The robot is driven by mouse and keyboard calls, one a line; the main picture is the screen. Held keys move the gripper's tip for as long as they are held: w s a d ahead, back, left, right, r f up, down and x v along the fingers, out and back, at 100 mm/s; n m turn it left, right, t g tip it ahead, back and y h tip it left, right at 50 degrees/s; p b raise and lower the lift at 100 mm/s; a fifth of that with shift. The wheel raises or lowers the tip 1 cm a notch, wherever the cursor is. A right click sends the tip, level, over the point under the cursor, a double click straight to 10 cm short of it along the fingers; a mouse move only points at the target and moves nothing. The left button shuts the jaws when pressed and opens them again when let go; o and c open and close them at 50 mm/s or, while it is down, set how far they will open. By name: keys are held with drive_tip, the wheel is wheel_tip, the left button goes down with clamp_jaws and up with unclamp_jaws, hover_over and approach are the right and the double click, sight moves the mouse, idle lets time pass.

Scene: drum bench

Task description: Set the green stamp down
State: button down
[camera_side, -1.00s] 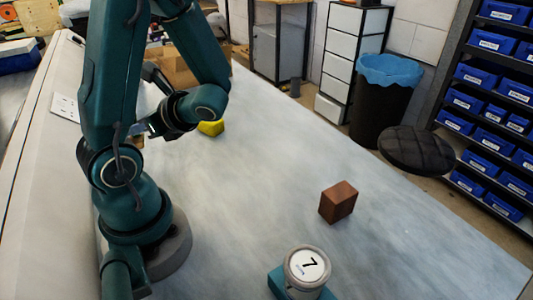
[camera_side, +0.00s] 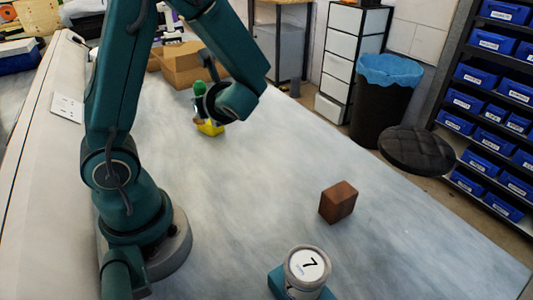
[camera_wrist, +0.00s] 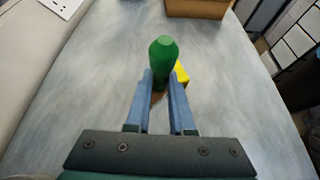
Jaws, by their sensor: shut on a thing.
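The green stamp is held upright in my gripper. Its dark green handle (camera_side: 199,88) rises above the fingers in the side view, and its rounded top (camera_wrist: 163,55) shows in the wrist view. My gripper (camera_wrist: 161,84) is shut on the stamp, with one blue-grey finger on each side. In the side view my gripper (camera_side: 204,114) is partly hidden by my wrist. The stamp's lower end is mostly hidden, and I cannot tell whether it touches the bench.
A yellow block (camera_side: 213,129) is close to the stamp; it also shows right of the handle in the wrist view (camera_wrist: 182,73). A cardboard box (camera_side: 184,70) stands behind. The middle bench is clear.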

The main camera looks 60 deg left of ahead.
drive_tip(key=w+d+f, duration=0.4)
drive_tip(key=w, duration=0.1)
drive_tip(key=w+d+f, duration=0.2)
drive_tip(key=w, duration=0.1)
drive_tip(key=shift+w+d+f, duration=0.1)
drive_tip(key=shift+w+f, duration=0.05)
drive_tip(key=shift+f, duration=2)
drive_tip(key=shift+f, duration=0.1)
drive_tip(key=c, duration=0.8)
unclamp_jaws()
